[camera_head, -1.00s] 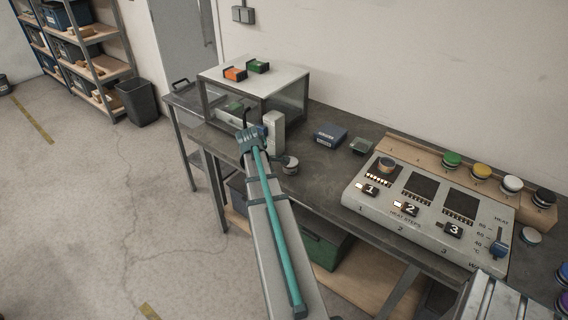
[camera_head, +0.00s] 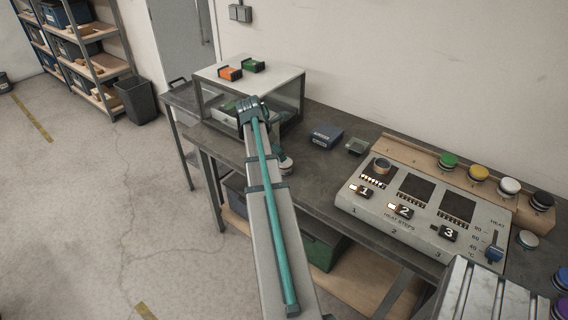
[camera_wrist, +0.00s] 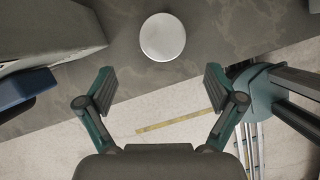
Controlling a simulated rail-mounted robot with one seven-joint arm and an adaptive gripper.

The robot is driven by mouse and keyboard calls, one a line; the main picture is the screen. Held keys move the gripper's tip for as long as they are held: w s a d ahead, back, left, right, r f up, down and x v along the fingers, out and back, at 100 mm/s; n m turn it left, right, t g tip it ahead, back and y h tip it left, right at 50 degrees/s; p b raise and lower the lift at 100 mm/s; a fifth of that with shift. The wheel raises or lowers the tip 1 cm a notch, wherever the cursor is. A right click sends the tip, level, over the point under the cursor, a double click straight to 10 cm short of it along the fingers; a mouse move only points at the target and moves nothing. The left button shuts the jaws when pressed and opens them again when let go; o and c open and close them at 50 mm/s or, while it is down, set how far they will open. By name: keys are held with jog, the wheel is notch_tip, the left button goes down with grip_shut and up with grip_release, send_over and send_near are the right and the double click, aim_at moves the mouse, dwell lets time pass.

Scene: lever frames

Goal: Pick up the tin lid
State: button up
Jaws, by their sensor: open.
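A pale round disc (camera_wrist: 162,37), which looks like the tin lid, lies on the dark bench near its front edge. It is at the top middle of the wrist view, ahead of my gripper (camera_wrist: 160,95) and roughly centred between its fingers. The fingers are spread apart and empty, with a gap between them and the disc. In the head view a small pale round thing (camera_head: 286,167) beside my arm seems to be the same item, partly hidden. My gripper is mostly hidden behind my arm there.
A grey body (camera_wrist: 45,30) and a blue part (camera_wrist: 24,90) stand left in the wrist view. The bench also carries a glass-sided case (camera_head: 290,95), a dark blue box (camera_head: 327,135) and a heat-step console (camera_head: 410,215). Bare bench (camera_head: 315,165) lies right of my arm.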

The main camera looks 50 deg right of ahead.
aim_at(284, 163)
jog(key=shift+s+p+x, duration=0.2)
jog(key=shift+p+x, duration=0.7)
jog(key=shift+x, duration=2.4)
jog(key=shift+r, duration=0.1)
jog(key=c, duration=1)
jog(key=shift+c, duration=0.2)
